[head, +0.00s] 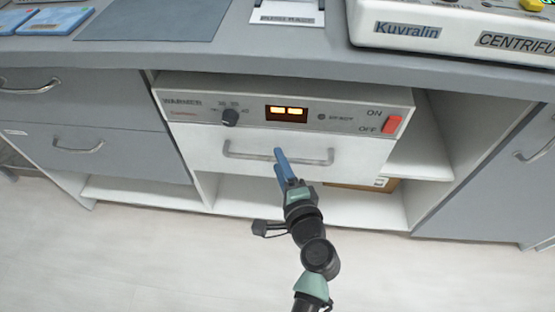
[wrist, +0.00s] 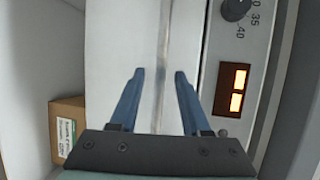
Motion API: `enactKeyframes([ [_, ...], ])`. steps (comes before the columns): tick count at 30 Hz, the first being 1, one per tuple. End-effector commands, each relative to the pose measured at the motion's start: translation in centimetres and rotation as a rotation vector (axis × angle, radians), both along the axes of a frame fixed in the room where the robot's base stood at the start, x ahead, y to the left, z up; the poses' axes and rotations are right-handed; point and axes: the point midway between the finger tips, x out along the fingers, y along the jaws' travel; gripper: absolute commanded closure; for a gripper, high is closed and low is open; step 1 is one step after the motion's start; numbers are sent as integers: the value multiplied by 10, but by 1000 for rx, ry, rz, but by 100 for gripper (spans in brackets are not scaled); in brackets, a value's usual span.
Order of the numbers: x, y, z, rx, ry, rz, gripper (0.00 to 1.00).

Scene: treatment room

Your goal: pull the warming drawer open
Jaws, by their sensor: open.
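The warming drawer (head: 260,150) is a white front with a long horizontal metal bar handle (head: 240,153), under a control panel (head: 345,121) marked WARMER. The drawer front looks flush with the panel. My gripper (head: 279,152) reaches up to the middle of the handle. In the wrist view, my gripper (wrist: 159,75) has its two blue fingers apart, with the handle (wrist: 163,45) running between them. I cannot tell whether either finger touches the bar. The drawer front (wrist: 120,40) fills the wrist view behind the fingers.
A red ON/OFF switch (head: 392,124) and a knob (head: 230,117) sit on the panel. A cardboard box (head: 385,184) lies on the shelf below the drawer. Grey cabinets flank the unit. The floor (head: 150,255) in front is clear.

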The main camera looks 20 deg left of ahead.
Motion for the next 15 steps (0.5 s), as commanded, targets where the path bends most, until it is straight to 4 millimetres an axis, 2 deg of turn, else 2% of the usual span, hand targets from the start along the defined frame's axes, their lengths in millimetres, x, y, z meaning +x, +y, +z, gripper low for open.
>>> enactKeyframes([
  [6, 16, 13, -4, 1, -1, 0, 53],
  [15, 18, 14, -4, 0, 0, -1, 53],
])
